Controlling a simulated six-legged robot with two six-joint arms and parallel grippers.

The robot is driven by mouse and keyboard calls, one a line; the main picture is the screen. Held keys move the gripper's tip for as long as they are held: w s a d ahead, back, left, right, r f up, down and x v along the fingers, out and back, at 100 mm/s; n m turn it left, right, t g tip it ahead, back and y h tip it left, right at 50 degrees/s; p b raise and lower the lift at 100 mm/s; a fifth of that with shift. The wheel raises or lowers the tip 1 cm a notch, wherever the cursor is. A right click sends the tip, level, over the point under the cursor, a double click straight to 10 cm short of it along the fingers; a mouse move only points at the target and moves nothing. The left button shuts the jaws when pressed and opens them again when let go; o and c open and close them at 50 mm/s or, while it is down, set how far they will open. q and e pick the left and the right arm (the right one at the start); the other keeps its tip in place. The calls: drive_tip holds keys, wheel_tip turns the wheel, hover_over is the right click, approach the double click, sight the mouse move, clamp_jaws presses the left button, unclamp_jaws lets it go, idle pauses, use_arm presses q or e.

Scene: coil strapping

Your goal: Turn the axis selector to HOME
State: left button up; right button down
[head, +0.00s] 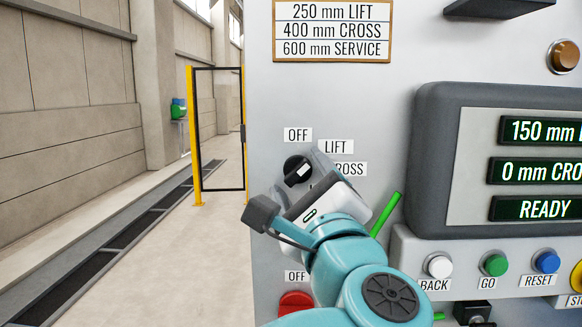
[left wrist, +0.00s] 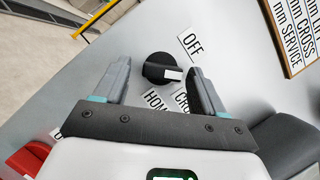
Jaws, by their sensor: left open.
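The axis selector is a round black knob (head: 297,168) with a white mark, on the grey panel (head: 350,60). In the left wrist view the knob (left wrist: 157,66) sits just ahead of and between my open fingers, with a gap on each side. Its white mark points right, toward where the LIFT label (head: 335,147) stands. The OFF label (left wrist: 192,43) shows there too; the HOME label (left wrist: 155,101) and CROSS label (left wrist: 182,101) are partly covered. My left gripper (head: 304,182) is open and empty at the knob. In the head view it hides HOME. My right gripper is out of view.
A display (head: 535,172) reading READY stands right of the selector, above BACK (head: 439,266), GO (head: 494,265) and RESET (head: 546,261) buttons. A red knob (head: 295,304) with its own OFF label is below. Open floor and a yellow-posted gate (head: 195,135) lie left.

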use_arm(q)
drive_tip(key=shift+s+r, duration=0.25)
drive_tip(key=shift+r, duration=0.05)
drive_tip(key=shift+a, duration=0.1)
drive_tip(key=shift+w+f, duration=0.2)
drive_tip(key=shift+w, duration=0.3)
drive_tip(key=shift+s+r, duration=0.1)
drive_tip(key=shift+s, duration=0.15)
drive_tip(key=c, duration=0.3)
drive_tip(key=shift+s, duration=0.2)
drive_tip(key=c, duration=0.5)
drive_tip(key=shift+c, duration=1.3)
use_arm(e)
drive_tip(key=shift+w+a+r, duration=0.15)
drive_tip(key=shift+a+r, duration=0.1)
